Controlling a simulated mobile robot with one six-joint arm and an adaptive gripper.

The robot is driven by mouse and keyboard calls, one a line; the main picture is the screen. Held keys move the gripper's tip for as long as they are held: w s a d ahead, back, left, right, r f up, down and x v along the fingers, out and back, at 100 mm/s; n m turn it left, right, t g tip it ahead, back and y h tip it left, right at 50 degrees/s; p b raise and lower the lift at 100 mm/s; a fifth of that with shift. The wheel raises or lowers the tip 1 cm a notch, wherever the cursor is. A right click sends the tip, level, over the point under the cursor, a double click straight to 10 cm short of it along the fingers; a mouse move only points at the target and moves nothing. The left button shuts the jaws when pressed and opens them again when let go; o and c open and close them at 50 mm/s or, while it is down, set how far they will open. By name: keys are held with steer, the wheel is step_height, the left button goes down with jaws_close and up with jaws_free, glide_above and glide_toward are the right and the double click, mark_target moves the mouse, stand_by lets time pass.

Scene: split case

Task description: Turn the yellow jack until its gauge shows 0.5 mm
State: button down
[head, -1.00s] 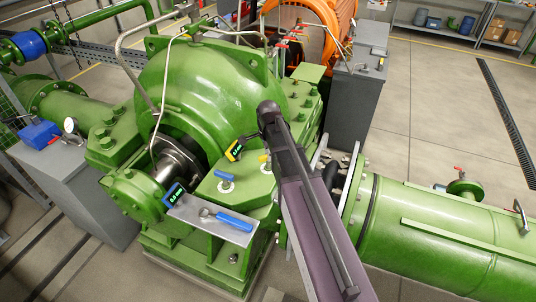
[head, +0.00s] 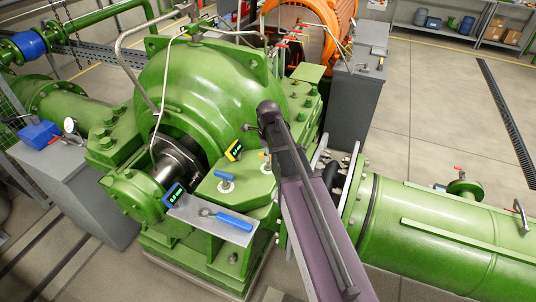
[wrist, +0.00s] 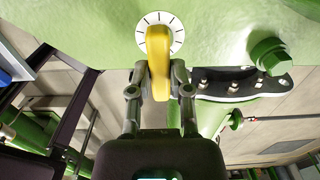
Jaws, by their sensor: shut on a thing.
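The yellow jack (wrist: 158,58) has a flat yellow handle in front of a white dial with black tick marks (wrist: 174,24) on the green casing. My gripper (wrist: 158,77) has one finger on each side of the handle and is shut on it. In the head view a small bit of the yellow jack (head: 264,158) shows beside my arm, which hides most of my gripper. A yellow-framed gauge (head: 234,150) stands on the casing to its left; its digits are too small to read surely.
A blue jack (head: 225,177) with a white dial stands left of the yellow one. A blue-framed gauge (head: 173,194) and a shelf plate (head: 190,212) with a blue-handled tool (head: 233,221) are nearer. A large green pipe (head: 440,225) lies to the right. Bolts (wrist: 268,56) rise beside the dial.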

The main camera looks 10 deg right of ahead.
steer(key=shift+w, duration=0.1)
stand_by(0.3)
steer(key=c, duration=0.6)
jaws_free()
steer(key=shift+o, duration=0.2)
steer(key=shift+n, duration=0.4)
